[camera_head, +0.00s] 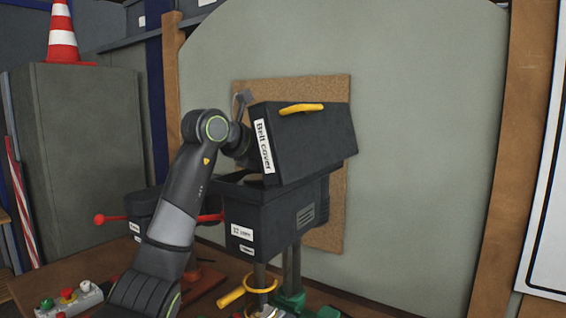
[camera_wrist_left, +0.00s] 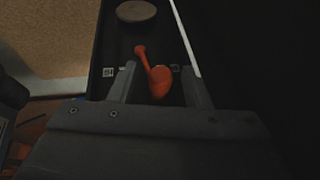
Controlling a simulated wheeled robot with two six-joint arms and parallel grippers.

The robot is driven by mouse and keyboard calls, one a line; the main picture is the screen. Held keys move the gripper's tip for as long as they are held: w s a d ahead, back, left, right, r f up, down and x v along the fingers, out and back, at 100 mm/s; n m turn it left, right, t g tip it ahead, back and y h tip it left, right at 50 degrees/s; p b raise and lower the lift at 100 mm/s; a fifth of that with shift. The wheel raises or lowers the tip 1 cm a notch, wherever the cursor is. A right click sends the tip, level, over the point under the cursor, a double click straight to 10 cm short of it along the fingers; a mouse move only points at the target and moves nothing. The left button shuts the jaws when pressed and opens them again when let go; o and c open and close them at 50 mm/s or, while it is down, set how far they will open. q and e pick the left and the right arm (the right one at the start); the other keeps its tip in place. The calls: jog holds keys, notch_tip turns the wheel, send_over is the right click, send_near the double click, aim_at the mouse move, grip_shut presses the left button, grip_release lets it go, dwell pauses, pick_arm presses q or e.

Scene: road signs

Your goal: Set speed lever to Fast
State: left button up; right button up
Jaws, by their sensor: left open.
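The speed lever (camera_wrist_left: 160,84) is orange-red and shows in the left wrist view inside the dark machine housing. Its narrow end points up and slightly left, and its wide rounded end is lower. My left gripper (camera_wrist_left: 157,72) is open, with one finger on each side of the lever; I cannot tell whether either touches it. A partly hidden label (camera_wrist_left: 108,72) beginning "Sl" is left of the lever, and a small mark is to its right. In the head view the raised belt cover (camera_head: 305,143) and my left arm hide the lever and gripper. My right gripper is not in view.
The black machine head (camera_head: 268,215) stands under the tilted belt cover. A round disc (camera_wrist_left: 137,12) lies beyond the lever. A red-knobbed handle (camera_head: 100,219), a yellow handle (camera_head: 231,297) and a button box (camera_head: 68,300) are lower down. A grey cabinet (camera_head: 85,150) stands left.

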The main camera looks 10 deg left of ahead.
pick_arm(q)
jog(key=s+a+b, duration=0.1)
jog(key=s+a, duration=0.1)
jog(key=s, duration=0.1)
jog(key=s+a+b, duration=0.2)
jog(key=s, duration=0.2)
jog(key=s+a+b, duration=0.1)
jog(key=s+a, duration=0.1)
jog(key=s, duration=0.1)
jog(key=shift+s+a+r+b, duration=0.1)
jog(key=shift+s+a+b, duration=0.1)
jog(key=shift+a+b, duration=0.15)
jog(key=shift+s+a+r, duration=0.1)
jog(key=shift+s, duration=0.35)
